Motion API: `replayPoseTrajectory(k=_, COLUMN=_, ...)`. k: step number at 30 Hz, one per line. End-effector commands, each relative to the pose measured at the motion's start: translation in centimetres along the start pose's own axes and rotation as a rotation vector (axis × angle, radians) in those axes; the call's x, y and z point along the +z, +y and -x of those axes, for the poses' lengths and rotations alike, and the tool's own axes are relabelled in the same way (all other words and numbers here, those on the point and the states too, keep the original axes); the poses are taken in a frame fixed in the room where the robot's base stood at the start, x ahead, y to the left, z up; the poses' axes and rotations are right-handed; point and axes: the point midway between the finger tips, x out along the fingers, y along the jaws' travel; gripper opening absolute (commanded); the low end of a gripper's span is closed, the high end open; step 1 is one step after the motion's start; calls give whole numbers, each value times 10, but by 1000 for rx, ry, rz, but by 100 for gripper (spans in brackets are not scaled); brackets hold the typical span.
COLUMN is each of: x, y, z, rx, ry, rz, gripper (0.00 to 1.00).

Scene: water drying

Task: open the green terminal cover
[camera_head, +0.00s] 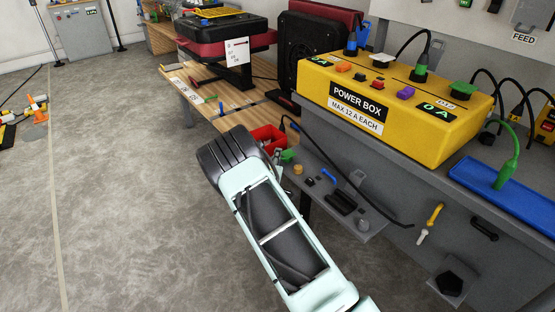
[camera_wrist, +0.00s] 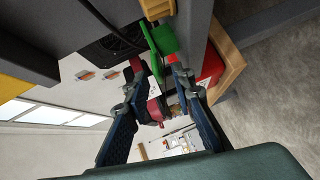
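The yellow power box (camera_head: 395,105) stands on the grey bench at the right of the head view. A green cap-like cover (camera_head: 462,89) sits on its top near the right end and looks closed. A green plug (camera_head: 420,73) with a black cable stands upright further left on the box. My gripper (camera_wrist: 157,78) is open in the wrist view, with its two blue fingers apart and nothing clearly held. A green piece (camera_wrist: 163,37) shows beyond the fingertips; I cannot tell what it is or whether it touches them.
A small grey shelf (camera_head: 350,214) with loose parts juts from the bench. A blue tray (camera_head: 520,204) with a green plug lies at the right.

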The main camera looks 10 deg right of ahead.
Motion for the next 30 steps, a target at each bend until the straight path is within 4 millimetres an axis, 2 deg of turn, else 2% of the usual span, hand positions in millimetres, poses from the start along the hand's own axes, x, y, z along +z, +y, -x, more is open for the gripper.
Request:
replayPoseTrajectory(k=6, x=0, y=0, z=-16, rx=0, ry=1, rz=0, gripper=23)
replayPoseTrajectory(k=15, x=0, y=0, z=-18, rx=-1, ry=1, rz=0, gripper=23)
replayPoseTrajectory(k=21, x=0, y=0, z=-18, rx=-1, ry=1, rz=0, gripper=1)
replayPoseTrajectory(k=30, x=0, y=1, z=-18, rx=1, ry=1, rz=0, gripper=0)
